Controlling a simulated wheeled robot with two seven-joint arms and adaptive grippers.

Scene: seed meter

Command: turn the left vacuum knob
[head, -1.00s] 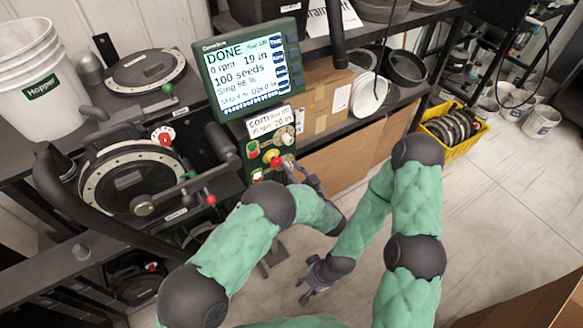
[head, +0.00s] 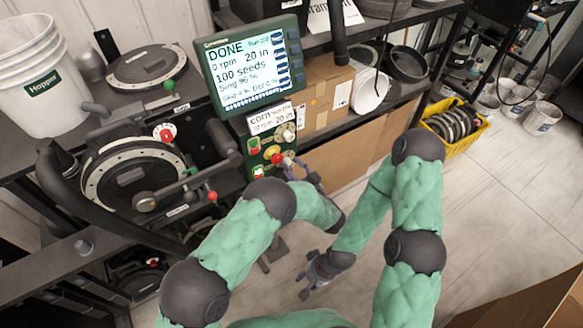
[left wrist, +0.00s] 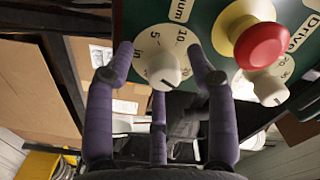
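The white vacuum knob (left wrist: 163,70) shows in the left wrist view on a round white dial with 5 and 10 marks, below a label ending in "um". My left gripper (left wrist: 160,52) is open, with one purple finger on each side of the knob and visible gaps to it. In the head view my left gripper (head: 290,163) is at the green control panel (head: 254,172), beside a red button (head: 277,159). I cannot tell the knob's exact setting. My right gripper (head: 316,278) hangs low over the floor, away from the panel; its finger opening is unclear.
A screen (head: 248,65) above the panel reads DONE, 0 rpm, 20 in, 100 seeds. In the wrist view a red mushroom button (left wrist: 262,45) on a yellow base and a second white knob (left wrist: 270,90) sit close right of the gripper. A cardboard box (head: 322,100) stands behind the panel.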

